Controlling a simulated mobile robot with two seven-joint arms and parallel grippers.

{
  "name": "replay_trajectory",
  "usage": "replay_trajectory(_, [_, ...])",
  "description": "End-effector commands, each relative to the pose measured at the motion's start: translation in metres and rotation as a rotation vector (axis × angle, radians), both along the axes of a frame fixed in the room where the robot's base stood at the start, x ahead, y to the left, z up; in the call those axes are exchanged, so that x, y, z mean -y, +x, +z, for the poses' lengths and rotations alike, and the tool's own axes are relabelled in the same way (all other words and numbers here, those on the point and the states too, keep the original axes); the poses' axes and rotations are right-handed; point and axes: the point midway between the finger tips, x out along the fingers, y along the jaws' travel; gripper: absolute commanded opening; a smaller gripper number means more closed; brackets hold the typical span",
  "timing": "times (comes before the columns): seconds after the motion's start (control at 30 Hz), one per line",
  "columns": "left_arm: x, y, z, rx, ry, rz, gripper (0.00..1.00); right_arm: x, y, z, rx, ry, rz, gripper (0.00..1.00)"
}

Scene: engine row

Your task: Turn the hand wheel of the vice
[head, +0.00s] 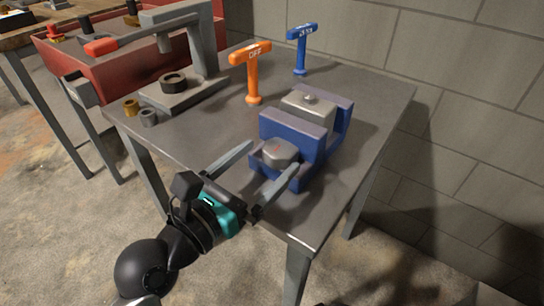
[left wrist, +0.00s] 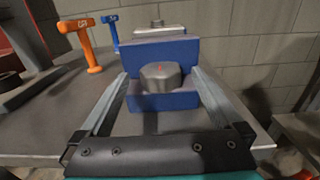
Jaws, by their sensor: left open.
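The blue vice (head: 292,130) stands near the right end of the grey table. Its grey hand wheel (head: 281,152), with a small red mark, sits at the front of the vice. The left wrist view also shows the hand wheel (left wrist: 161,76) in front of the blue vice body (left wrist: 160,55). My left gripper (head: 272,161) is open, its two long grey fingers pointing at the wheel from the front. In the left wrist view the fingers (left wrist: 157,86) lie to either side of the wheel, with gaps between. I cannot tell whether the tips reach its depth. My right gripper is not in view.
An orange T-handled tool (head: 252,75) and a blue one (head: 301,50) stand behind the vice. A grey press with a red lever (head: 176,85) stands at the table's left, near two small bushings (head: 140,112). A block wall rises behind.

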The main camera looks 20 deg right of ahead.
Motion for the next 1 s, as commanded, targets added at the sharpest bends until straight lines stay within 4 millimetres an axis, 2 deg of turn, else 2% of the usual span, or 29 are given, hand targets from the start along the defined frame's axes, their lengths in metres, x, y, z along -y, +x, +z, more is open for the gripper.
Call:
replay_trajectory(0.2, [0.016,0.013,-0.001,0.001,-0.001,0.0,1.0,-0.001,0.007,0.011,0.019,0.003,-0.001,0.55])
replay_trajectory(0.6, [0.02,0.015,0.0,0.0,0.0,-0.001,0.99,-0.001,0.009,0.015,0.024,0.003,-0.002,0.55])
replay_trajectory(1.0, [0.02,0.015,0.0,0.0,0.0,0.0,0.54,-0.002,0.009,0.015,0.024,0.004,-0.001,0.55])
